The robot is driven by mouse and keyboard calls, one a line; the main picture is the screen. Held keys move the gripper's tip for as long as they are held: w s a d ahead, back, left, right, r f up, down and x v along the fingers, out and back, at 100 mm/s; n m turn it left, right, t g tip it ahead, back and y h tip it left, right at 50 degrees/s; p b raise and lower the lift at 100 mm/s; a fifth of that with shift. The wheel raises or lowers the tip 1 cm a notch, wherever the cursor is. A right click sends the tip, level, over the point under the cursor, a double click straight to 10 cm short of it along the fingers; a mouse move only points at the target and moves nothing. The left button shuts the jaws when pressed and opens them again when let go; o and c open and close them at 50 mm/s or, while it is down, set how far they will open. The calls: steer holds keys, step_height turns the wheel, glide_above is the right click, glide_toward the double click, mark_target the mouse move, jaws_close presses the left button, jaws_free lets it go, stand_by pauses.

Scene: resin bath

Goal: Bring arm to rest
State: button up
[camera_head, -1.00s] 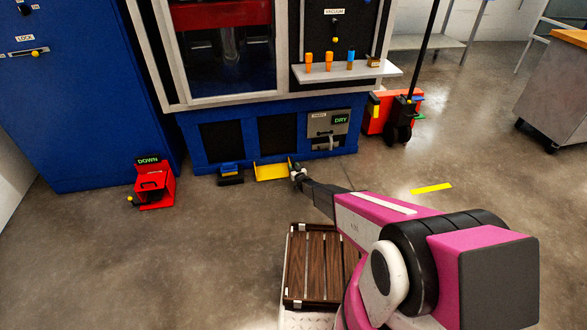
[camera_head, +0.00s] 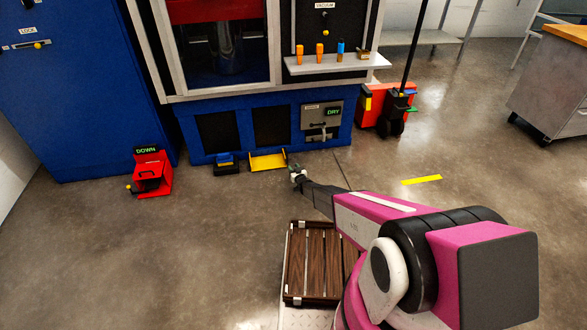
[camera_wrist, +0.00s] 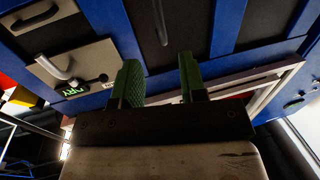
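My arm is stretched out forward in the head view, over the wooden slatted tray on my base. My gripper (camera_head: 297,173) is at its far end, small, in front of the blue machine (camera_head: 232,160). In the wrist view my gripper (camera_wrist: 160,85) shows two green fingers standing apart with a clear gap between them. Nothing is held between the fingers. The machine's blue frame and dark panels lie beyond the fingers in that view.
A red box (camera_head: 152,174) labelled DOWN stands on the floor at left. A yellow tray (camera_head: 268,162) lies at the machine's foot. A red pallet jack (camera_head: 375,113) stands right of the machine. A steel cart (camera_head: 550,85) is at far right.

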stand_by(0.4)
steer(key=s+d+r+m+g+h, duration=0.2)
steer(key=s+d+r+g+h, duration=0.15)
steer(key=s+d+r, duration=0.55)
steer(key=s+d+r+m+g+h, duration=0.2)
steer(key=d+r+h, duration=0.2)
steer(key=d+r, duration=0.7)
steer(key=s+d+r+g, duration=0.2)
steer(key=s+r+g, duration=0.1)
steer(key=s+r, duration=0.5)
steer(key=s+d+r+m+g, duration=0.1)
steer(key=s+d+r+g, duration=0.2)
steer(key=s+r, duration=0.5)
steer(key=s+d+r+g, duration=0.2)
steer(key=s+r, duration=0.7)
steer(key=s, duration=0.9)
steer(key=shift+s+d+g+h, duration=0.15)
steer(key=shift+s+g+h, duration=0.25)
steer(key=shift+g, duration=0.85)
